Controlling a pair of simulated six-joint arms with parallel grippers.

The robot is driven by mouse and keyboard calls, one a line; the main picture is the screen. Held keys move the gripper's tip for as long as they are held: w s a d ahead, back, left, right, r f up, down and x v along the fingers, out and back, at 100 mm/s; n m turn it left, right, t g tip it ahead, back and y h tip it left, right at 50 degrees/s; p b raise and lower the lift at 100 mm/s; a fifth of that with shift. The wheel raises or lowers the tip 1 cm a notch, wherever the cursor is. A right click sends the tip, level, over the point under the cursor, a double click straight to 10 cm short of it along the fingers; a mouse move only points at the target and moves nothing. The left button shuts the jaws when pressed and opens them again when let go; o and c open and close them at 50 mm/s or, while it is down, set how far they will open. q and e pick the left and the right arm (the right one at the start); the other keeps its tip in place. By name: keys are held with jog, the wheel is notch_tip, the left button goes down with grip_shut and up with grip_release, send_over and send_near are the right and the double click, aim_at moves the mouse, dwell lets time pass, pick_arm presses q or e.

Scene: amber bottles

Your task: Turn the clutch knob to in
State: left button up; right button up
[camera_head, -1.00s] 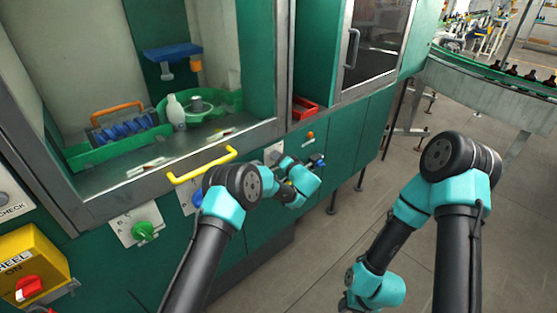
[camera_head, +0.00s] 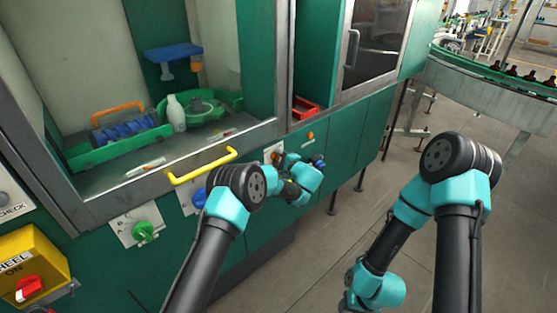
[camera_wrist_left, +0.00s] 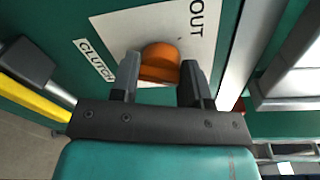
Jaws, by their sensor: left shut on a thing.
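The orange clutch knob (camera_wrist_left: 160,63) sits on a white plate (camera_wrist_left: 206,30) in the left wrist view. The plate reads OUT, and a CLUTCH label (camera_wrist_left: 95,60) is beside it. My left gripper (camera_wrist_left: 160,75) is shut on the knob, with one dark finger at each side. No IN mark shows, and I cannot tell exactly where the knob points. In the head view my left gripper (camera_head: 280,160) is against the green front panel, mostly hidden by its own wrist. My right arm hangs over the floor at the right, and its gripper is out of the picture.
A yellow handle (camera_head: 202,166) sticks out just left of my left gripper. A green knob (camera_head: 143,231), a blue knob (camera_head: 199,198) and a yellow switch box (camera_head: 32,265) are farther left. An orange button (camera_head: 310,135) is close by.

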pick_arm(q)
jog(key=shift+w+r+m+g+y, duration=0.1)
jog(key=shift+r+m+g+y, duration=0.05)
jog(key=shift+m, duration=0.85)
jog(key=shift+r+m+g+y, duration=0.1)
jog(key=shift+m+g+y, duration=0.05)
jog(key=shift+m, duration=0.85)
jog(key=o, duration=0.9)
jog(key=shift+f, duration=0.15)
jog(key=shift+d, duration=0.1)
jog(key=v, duration=1.7)
jog(key=shift+s, duration=0.25)
